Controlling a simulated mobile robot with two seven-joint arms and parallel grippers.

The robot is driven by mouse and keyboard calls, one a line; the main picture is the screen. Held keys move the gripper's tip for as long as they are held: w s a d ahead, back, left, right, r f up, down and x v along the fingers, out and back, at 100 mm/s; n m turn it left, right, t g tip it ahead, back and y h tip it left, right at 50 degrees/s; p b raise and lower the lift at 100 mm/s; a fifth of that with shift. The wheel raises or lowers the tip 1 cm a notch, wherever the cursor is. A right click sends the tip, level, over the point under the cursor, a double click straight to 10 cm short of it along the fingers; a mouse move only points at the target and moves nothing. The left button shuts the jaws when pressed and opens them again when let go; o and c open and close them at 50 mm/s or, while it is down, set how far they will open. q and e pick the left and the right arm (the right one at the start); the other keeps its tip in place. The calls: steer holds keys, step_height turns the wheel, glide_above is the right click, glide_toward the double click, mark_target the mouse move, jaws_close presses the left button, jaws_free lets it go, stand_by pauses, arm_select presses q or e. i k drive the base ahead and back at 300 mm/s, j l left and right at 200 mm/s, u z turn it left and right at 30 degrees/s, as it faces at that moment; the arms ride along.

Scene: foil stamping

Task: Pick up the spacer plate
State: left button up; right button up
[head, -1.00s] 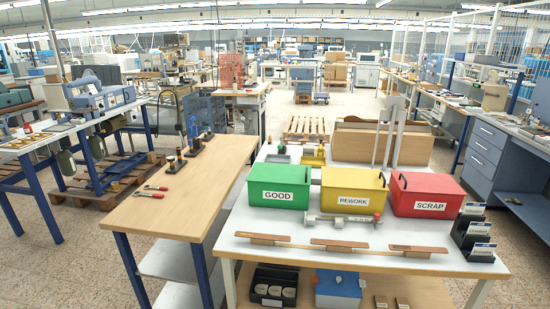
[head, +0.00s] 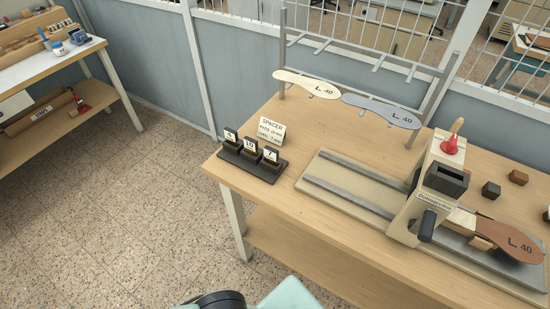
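Three dark spacer plates with white number labels stand upright in a black rack on the wooden bench: a left one (head: 230,137), a middle one (head: 250,147) and a right one (head: 270,156). The left label looks like 4, the middle like 10 and the right like 7, but the print is small. A white sign (head: 271,131) headed SPACER stands just behind the rack (head: 252,163); its smaller lines are hard to read. Neither of my grippers shows; only a teal and black part of my own body shows at the bottom edge.
A beige stamping machine (head: 431,190) with a rail base stands right of the rack. A brown insole marked L 40 (head: 505,238) lies at its right. A white insole (head: 308,84) and a grey insole (head: 381,111) are at the back rack. Bench front left is clear.

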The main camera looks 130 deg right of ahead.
mark_target(270, 156)
steer(key=z, duration=4.4)
steer(key=k, duration=0.6)
steer(key=i, duration=0.6)
